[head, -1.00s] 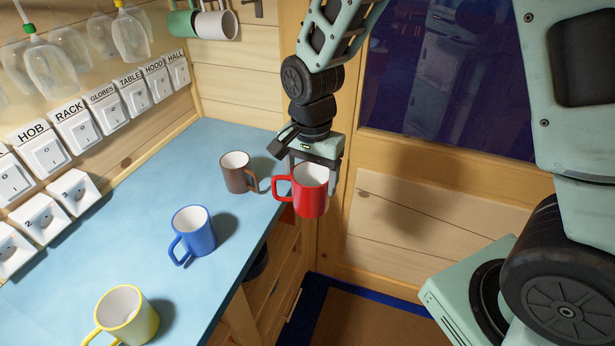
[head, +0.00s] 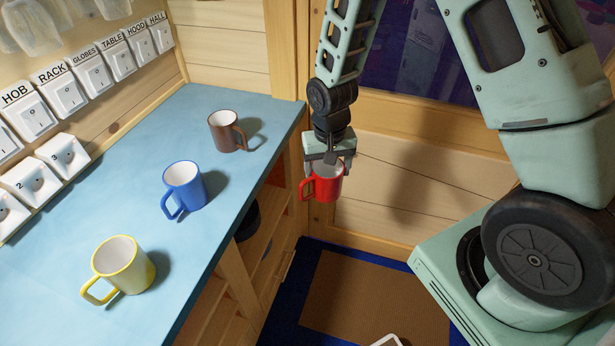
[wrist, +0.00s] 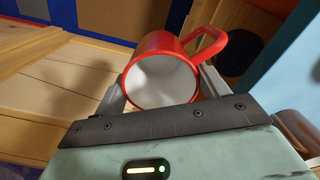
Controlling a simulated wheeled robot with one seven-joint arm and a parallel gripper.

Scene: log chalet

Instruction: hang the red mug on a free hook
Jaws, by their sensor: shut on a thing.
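The red mug (head: 327,186) is held in my gripper (head: 326,168), off the right edge of the counter and above the floor. In the head view its handle points left. In the wrist view the red mug (wrist: 160,72) sits between the two fingers of my gripper (wrist: 160,92), its white inside facing the camera and its handle at the upper right. The hooks are out of the frame now.
On the blue counter (head: 130,190) stand a brown mug (head: 224,134), a blue mug (head: 183,187) and a yellow mug (head: 124,264). Labelled switches (head: 97,74) line the wall at left. Open shelves are below the counter. A wooden wall (head: 400,180) is behind my gripper.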

